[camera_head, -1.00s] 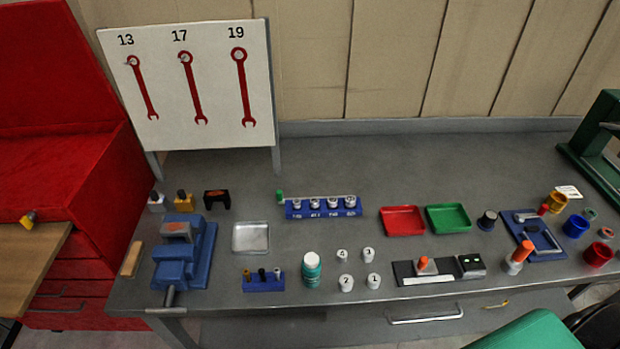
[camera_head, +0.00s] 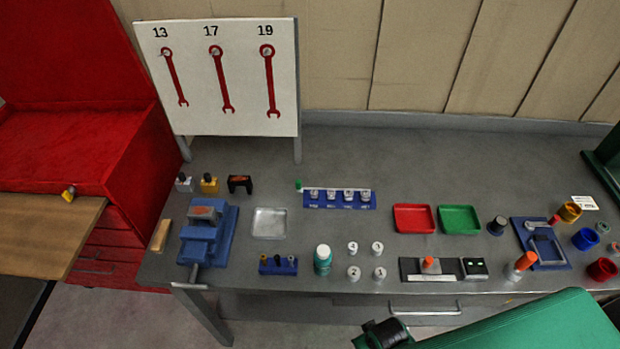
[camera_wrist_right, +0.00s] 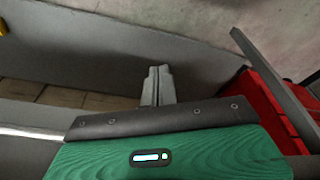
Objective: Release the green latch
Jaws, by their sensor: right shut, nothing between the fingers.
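A small green latch (camera_head: 298,185) stands at the left end of a blue rack (camera_head: 340,199). A pale bar runs along the rack over a row of silver sockets. The latch is upright at the bar's end. My right arm (camera_head: 530,322) reaches in from the lower right in the head view, in front of the table's front edge and well away from the latch. My right gripper (camera_wrist_right: 157,85) shows in the right wrist view with its fingers together and empty. The latch cannot be made out there. My left gripper is in neither view.
The grey table (camera_head: 420,160) has clear room behind the rack. A tool board (camera_head: 230,100) stands at the back left. A silver tray (camera_head: 269,223), a green-white bottle (camera_head: 322,260) and white cups (camera_head: 354,273) lie in front of the rack; a red tray (camera_head: 413,219) lies right of it.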

